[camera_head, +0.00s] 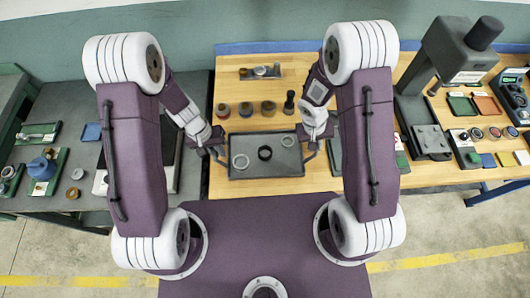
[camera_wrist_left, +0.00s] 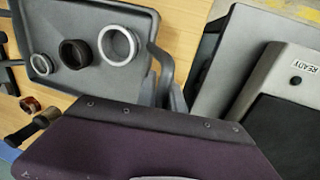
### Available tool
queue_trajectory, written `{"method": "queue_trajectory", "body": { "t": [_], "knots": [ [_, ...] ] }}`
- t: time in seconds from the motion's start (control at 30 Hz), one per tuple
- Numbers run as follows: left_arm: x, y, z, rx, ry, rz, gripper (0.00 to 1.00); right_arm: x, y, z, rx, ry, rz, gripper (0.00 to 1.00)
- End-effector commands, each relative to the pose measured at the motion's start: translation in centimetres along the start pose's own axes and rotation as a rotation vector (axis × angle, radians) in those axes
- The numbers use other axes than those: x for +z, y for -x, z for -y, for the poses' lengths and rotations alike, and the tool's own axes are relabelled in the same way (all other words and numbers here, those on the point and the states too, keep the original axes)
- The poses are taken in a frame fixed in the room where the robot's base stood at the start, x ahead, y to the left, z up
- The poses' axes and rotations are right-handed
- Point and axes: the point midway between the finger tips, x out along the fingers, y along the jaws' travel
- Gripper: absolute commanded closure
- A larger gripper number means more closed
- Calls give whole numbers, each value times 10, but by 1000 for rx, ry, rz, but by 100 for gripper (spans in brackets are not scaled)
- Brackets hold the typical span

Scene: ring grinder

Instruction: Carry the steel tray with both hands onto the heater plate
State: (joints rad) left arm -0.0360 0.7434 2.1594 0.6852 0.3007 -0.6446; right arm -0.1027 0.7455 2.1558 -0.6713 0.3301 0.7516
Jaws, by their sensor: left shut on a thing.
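The steel tray (camera_head: 266,171) is a dark grey rectangle with a raised rim and a handle on each side, in front of me at the wood bench. It also shows in the left wrist view (camera_wrist_left: 95,82). It carries two pale rings and one black ring (camera_head: 265,153). My left gripper (camera_head: 212,146) is shut on the tray's left handle. My right gripper (camera_head: 311,142) is at the right handle; its jaws are too small to read. A unit marked READY with a dark top (camera_wrist_left: 292,128), apparently the heater plate, stands beside the tray; my left arm partly hides it in the head view.
Several small round parts (camera_head: 245,108) stand in a row behind the tray. A dark press (camera_head: 428,139) and small coloured trays are at the right. The grey left bench (camera_head: 70,215) holds green trays and a blue part. A gap separates the two benches.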

Motion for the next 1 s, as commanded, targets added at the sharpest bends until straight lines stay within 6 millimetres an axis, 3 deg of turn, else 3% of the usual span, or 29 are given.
{"method": "queue_trajectory", "body": {
  "t": [0.27, 0.6, 1.0],
  "knots": [
    [-1, 10, -2, 0, 0, -2, 100, 0, 10, -2, 0, 0, -1, 100],
    [0, 50, -9, 0, 0, -1, 100, 0, 49, -10, 0, 0, -1, 100],
    [0, 50, -9, 0, 0, -1, 100, 0, 49, -10, 0, 0, -1, 100]
  ]
}}
